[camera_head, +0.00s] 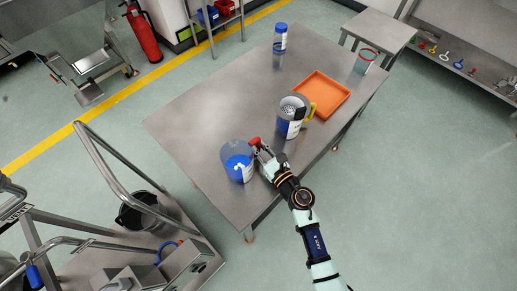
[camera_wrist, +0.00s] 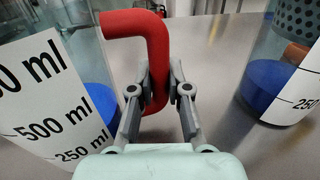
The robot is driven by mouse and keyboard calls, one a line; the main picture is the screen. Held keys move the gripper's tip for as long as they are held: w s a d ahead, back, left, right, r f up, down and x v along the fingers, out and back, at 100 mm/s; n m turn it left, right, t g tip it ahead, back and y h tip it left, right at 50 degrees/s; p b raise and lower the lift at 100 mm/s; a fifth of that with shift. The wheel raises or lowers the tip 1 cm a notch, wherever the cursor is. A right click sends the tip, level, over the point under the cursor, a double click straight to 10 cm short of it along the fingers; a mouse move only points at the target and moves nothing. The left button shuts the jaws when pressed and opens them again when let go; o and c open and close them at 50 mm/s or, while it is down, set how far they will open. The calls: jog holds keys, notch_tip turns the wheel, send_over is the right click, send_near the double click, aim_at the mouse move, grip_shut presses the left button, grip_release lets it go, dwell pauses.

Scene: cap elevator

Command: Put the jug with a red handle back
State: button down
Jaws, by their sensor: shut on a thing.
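The jug with the red handle (camera_head: 238,160) is clear with blue inside and a white scale label, near the table's front edge. Whether its base touches the table I cannot tell. Its red handle (camera_head: 255,142) points to the right. My gripper (camera_head: 262,150) is at the handle, on the jug's right. In the wrist view the jug (camera_wrist: 45,95) fills the left side, and my gripper (camera_wrist: 158,88) is shut on the upright part of the red handle (camera_wrist: 150,30).
A jug with a yellow handle (camera_head: 290,118) stands close on the right; a jug also shows at the wrist view's right (camera_wrist: 272,85). Behind it is an orange tray (camera_head: 343,94). A blue-capped container (camera_head: 280,40) and a red-rimmed vessel (camera_head: 366,62) stand farther back. The table's left part (camera_head: 205,110) is clear.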

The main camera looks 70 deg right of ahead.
jog(key=c, duration=1.1)
grip_release()
jog(key=shift+c, duration=0.2)
jog(key=shift+r, duration=0.2)
jog(key=p+v, duration=0.1)
jog(key=v, duration=1.1)
jog(key=shift+f, duration=0.1)
jog(key=shift+d, duration=0.1)
